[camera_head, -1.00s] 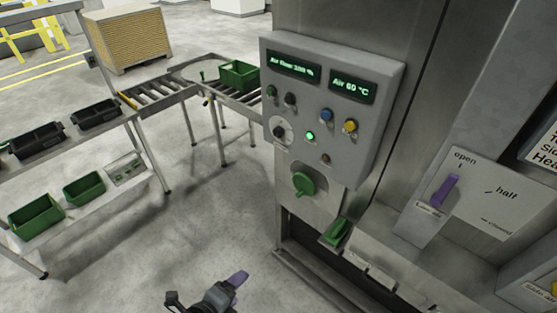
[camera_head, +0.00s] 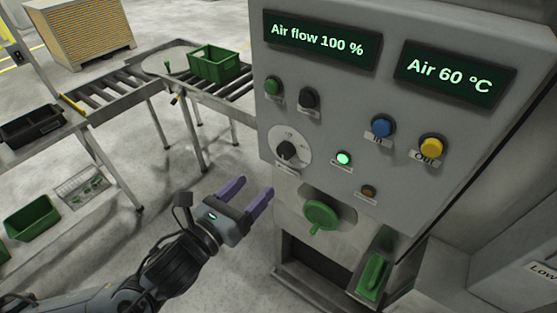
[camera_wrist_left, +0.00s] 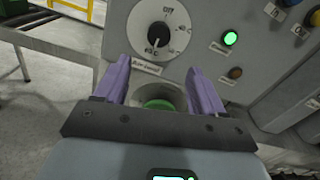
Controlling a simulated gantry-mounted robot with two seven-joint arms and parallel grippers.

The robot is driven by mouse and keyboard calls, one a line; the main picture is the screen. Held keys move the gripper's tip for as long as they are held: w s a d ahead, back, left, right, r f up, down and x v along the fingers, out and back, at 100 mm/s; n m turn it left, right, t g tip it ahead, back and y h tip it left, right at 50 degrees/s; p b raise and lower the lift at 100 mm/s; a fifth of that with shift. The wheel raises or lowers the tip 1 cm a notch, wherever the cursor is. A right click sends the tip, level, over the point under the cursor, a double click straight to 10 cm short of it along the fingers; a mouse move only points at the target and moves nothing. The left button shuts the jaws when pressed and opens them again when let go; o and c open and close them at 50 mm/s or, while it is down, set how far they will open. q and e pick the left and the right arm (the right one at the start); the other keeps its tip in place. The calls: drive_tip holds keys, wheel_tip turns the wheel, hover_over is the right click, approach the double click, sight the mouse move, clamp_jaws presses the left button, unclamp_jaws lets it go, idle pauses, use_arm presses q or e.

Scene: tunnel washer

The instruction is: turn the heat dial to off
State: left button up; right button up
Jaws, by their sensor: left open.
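The heat dial (camera_head: 287,151) is a black knob on a round white plate at the lower left of the grey control panel (camera_head: 330,90). In the left wrist view the dial (camera_wrist_left: 158,36) shows above and between my fingers, with "OFF" at the top of its plate and the knob's pointer toward the lower mark. The panel display reads "Air 60 °C". My left gripper (camera_head: 252,191) is open and empty, below and left of the dial and apart from it. Its purple fingers also show in the left wrist view (camera_wrist_left: 157,88). My right gripper is not in view.
A green rotary handle (camera_head: 321,215) sits below the dial, close to my left fingers. Several buttons and a lit green lamp (camera_head: 344,158) are on the panel. A roller conveyor with a green crate (camera_head: 215,66) stands behind at left.

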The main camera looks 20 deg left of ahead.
sight(283, 154)
use_arm(q)
drive_tip(key=x, duration=0.3)
drive_tip(key=b+x, duration=0.1)
drive_tip(key=x, duration=0.2)
drive_tip(key=r+x, duration=0.1)
drive_tip(key=x, duration=0.2)
drive_tip(key=shift+w+a, duration=0.1)
drive_tip(key=shift+w, duration=0.15)
drive_tip(key=shift+w+f, duration=0.2)
drive_tip(key=shift+w, duration=0.55)
drive_tip(key=shift+c, duration=0.3)
drive_tip(key=c, duration=1)
